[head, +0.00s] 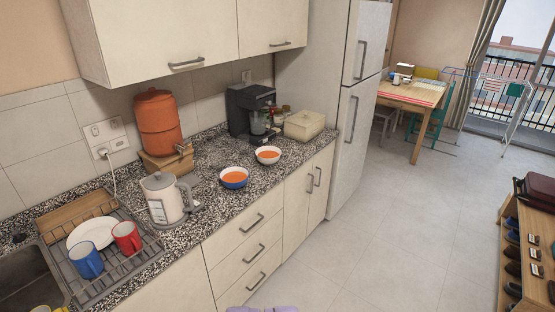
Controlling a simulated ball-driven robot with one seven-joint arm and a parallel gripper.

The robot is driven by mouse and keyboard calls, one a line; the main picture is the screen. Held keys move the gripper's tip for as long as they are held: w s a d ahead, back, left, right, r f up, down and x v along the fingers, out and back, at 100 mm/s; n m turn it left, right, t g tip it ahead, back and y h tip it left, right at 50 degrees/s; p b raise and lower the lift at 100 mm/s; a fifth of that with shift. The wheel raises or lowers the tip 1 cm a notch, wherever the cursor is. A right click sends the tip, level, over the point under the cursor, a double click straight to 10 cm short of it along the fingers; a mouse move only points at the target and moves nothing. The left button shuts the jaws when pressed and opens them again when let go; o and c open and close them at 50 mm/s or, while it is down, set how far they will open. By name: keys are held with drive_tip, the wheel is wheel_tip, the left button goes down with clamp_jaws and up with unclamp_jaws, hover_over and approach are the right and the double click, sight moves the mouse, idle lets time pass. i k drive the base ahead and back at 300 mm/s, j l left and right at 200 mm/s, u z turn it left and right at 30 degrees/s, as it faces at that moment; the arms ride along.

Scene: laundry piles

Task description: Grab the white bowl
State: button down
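The white bowl (268,160) stands upright on the speckled counter, close to its front edge, and holds something orange. A blue bowl (234,184) with a pale rim and similar orange contents stands just left of it and nearer to me. The two bowls look close but apart. I cannot make out my gripper in the head view. Only a small lavender shape (262,309) shows at the bottom edge, and I cannot tell what it is.
A kettle (164,199) and an orange dispenser (158,122) stand left of the bowls. A coffee machine (248,112) and a beige box (304,125) are behind them. Upper cabinets (165,35) overhang the counter. The tiled floor (385,220) is clear; a shoe rack (524,262) stands right.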

sight(268, 155)
drive_tip(key=i+l+u, duration=0.25)
drive_tip(key=i+l, duration=0.2)
drive_tip(key=i, duration=0.55)
drive_tip(key=i+l+u, duration=0.3)
drive_tip(key=i+l, duration=0.35)
drive_tip(key=i, duration=0.3)
drive_tip(key=i+l+u, duration=0.25)
drive_tip(key=i+l, duration=0.55)
drive_tip(key=i+l+u, duration=0.3)
drive_tip(key=i+l, duration=0.5)
drive_tip(key=l, duration=0.25)
